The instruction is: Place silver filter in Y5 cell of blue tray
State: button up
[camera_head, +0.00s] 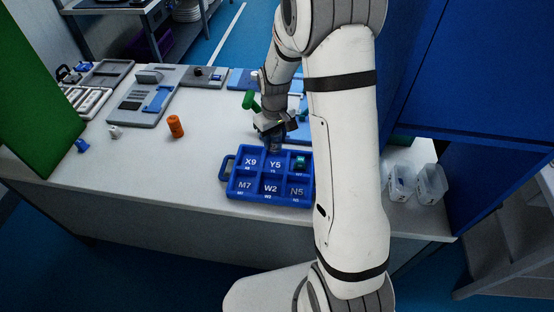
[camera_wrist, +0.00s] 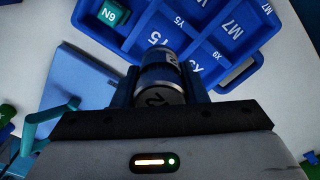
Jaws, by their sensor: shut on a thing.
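My gripper (camera_wrist: 162,82) is shut on the silver filter (camera_wrist: 162,90), a metallic cylinder with dark markings, between its two fingers in the wrist view. In the head view my gripper (camera_head: 272,136) is above the back edge of the blue tray (camera_head: 270,202), close to the Y5 cell (camera_head: 275,164). The Y5 cell is in the middle of the back row, between X9 and a cell with a green block (camera_head: 300,162). In the wrist view the filter partly covers the Y5 label, and the tray (camera_wrist: 112,46) lies beyond it. Whether the filter touches the tray cannot be told.
An orange cylinder (camera_head: 175,126) stands on the white table left of the tray. Grey trays and fixtures line the back left. Clear containers (camera_head: 402,184) stand at the right. A green panel (camera_head: 38,90) is at the left edge. The table left of the tray is mostly clear.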

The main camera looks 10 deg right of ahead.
notch_tip(320, 180, up, 2)
jog(key=shift+w+n+p, duration=0.1)
jog(key=shift+n+p, duration=0.4)
jog(key=shift+n, duration=0.5)
jog(key=shift+f+n, duration=0.3)
jog(key=p, duration=0.2)
send_over(275, 164)
notch_tip(275, 164, down, 9)
jog(key=shift+f, duration=0.15)
jog(key=shift+f, duration=0.2)
jog(key=o, duration=0.7)
jog(key=shift+o, duration=0.2)
jog(key=shift+r, duration=0.1)
